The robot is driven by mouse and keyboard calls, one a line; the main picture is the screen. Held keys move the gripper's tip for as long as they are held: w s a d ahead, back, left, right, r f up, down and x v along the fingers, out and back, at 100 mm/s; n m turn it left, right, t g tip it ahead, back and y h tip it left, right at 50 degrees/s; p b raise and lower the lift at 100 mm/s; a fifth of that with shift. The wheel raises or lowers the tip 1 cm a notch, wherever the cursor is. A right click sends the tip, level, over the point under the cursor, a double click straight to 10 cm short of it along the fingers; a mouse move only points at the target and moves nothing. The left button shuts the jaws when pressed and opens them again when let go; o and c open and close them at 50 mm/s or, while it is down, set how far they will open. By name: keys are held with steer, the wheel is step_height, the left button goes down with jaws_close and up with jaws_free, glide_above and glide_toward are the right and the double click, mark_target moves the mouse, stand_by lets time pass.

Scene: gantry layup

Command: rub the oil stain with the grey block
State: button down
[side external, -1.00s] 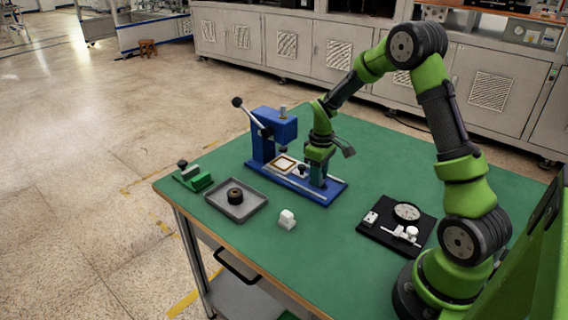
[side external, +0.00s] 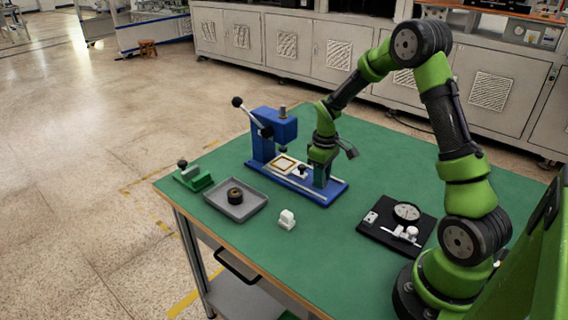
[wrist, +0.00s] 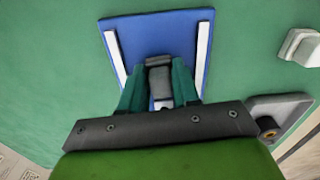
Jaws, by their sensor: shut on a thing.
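My gripper (side external: 320,180) points down over the right end of the blue press's base (side external: 335,190). In the wrist view its two green fingers (wrist: 158,88) are shut on a grey block (wrist: 159,78) with a darker far edge. In the wrist view the blue base (wrist: 155,32) with its white rails lies below the block. I cannot tell whether the block touches the base. In the side view the fingers hide the block. I cannot make out an oil stain in either view; the gripper may cover it.
The press's upright and lever (side external: 272,130) stand left of my gripper, with a black knob (side external: 302,168) close by. A grey tray (side external: 250,208) holds a dark ring. A white block (side external: 287,219), a green fixture (side external: 194,178) and a black plate (side external: 375,235) with parts stand on the green table.

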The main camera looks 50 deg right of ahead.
mark_target(334, 191)
steer(key=shift+w, duration=0.85)
steer(key=shift+w+d, duration=0.15)
steer(key=shift+s, duration=3.15)
steer(key=w, duration=0.6)
steer(key=shift+w, duration=0.25)
step_height(334, 191, up, 8)
steer(key=shift+s, duration=0.1)
steer(key=shift+r, duration=0.1)
